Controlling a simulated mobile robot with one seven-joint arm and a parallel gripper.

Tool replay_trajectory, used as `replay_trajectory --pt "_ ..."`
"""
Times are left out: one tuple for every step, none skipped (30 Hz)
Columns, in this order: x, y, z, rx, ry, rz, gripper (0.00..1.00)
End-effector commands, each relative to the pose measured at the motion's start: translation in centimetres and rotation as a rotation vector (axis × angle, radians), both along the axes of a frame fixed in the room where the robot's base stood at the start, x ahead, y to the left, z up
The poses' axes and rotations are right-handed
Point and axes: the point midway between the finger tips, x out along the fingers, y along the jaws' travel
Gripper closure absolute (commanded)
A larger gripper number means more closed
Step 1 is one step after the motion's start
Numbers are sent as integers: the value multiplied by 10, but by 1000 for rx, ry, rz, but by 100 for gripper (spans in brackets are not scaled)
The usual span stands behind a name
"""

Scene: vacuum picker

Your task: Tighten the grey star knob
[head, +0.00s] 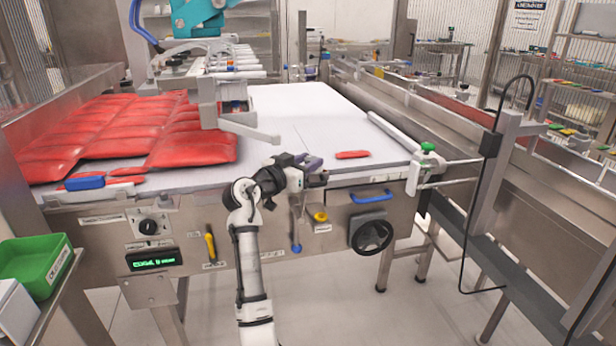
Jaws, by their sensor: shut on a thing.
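My white and black arm reaches up from the bottom middle to the front edge of the white conveyor. My gripper (316,178) is at that edge, above the yellow knob, with its jaws pointing right. It is shut on a small dark grey thing at the front panel's top edge, which appears to be the grey star knob. The jaws cover most of it, so its star shape and how far it is screwed in cannot be seen.
Below my gripper are a yellow knob (320,216) and a blue-ended lever (296,247). To the right are a blue handle (371,197) and a black handwheel (371,236). Red packs (110,135) cover the conveyor's left. A green bin (35,268) stands lower left.

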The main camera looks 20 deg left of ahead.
Motion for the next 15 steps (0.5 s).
replay_trajectory --pt "1 0 -5 -1 4 -21 89" --pt "1 0 -5 -1 3 -33 89" --pt "1 0 -4 0 3 -46 89" --pt "1 0 -4 -1 4 -55 89" --pt "1 0 -4 -2 4 -64 89" --pt "1 1 -4 -2 4 -73 89" --pt "1 1 -3 -2 4 -79 89" --pt "1 1 -3 -1 4 -85 89" --pt "1 1 -2 -1 4 -92 89" --pt "1 1 -2 -1 4 -96 89" --pt "1 1 -2 -2 4 -99 89" --pt "1 1 -2 -1 5 -102 89" --pt "1 1 -2 -1 5 -103 89" --pt "1 1 -2 -1 5 -104 89" --pt "1 1 -2 -2 5 -105 89"
